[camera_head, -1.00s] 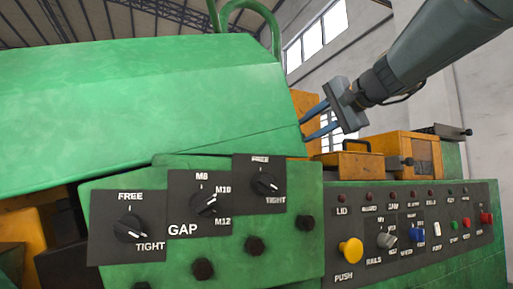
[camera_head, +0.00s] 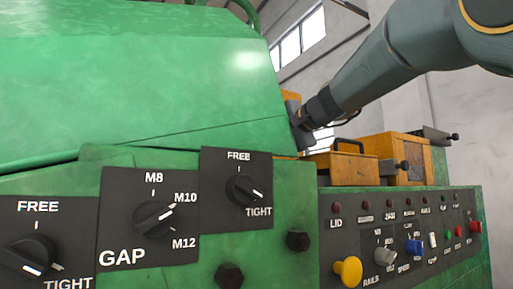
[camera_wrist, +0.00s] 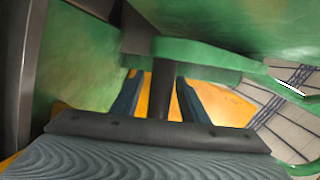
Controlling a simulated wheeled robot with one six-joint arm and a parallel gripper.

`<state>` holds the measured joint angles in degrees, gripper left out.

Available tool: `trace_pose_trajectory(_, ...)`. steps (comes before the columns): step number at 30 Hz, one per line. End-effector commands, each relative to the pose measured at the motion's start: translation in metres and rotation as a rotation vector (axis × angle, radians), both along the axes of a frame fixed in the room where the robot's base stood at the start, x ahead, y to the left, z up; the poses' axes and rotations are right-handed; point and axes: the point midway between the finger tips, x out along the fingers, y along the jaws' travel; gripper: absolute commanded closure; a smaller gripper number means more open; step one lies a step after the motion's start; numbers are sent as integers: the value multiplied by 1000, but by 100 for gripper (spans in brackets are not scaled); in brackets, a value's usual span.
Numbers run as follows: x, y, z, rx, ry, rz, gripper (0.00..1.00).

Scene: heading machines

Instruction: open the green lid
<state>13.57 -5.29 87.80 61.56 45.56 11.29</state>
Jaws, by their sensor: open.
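The green lid (camera_head: 130,75) is a large sloped cover filling the upper left of the head view, and it looks closed. A green loop handle (camera_head: 247,10) shows at its top edge, cut off by the frame. My gripper (camera_wrist: 158,82) is at the lid's right edge, its fingers hidden behind the lid in the head view. In the wrist view its two blue fingers are apart, on either side of a dark post (camera_wrist: 162,88). A green bar (camera_wrist: 205,54) crosses just beyond them. I cannot tell whether the fingers touch either.
A control panel (camera_head: 400,250) with a yellow push knob (camera_head: 347,271) and small switches stands at the lower right. Black dial plates (camera_head: 150,217) sit below the lid. An orange box (camera_head: 345,168) with a handle stands right of the lid.

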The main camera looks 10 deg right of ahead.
Motion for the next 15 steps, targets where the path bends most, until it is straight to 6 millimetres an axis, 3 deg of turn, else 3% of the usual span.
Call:
trace_pose_trajectory(13,11,8,-3,0,-1,2,60)
trace_pose_trajectory(15,11,8,-3,0,-1,2,72)
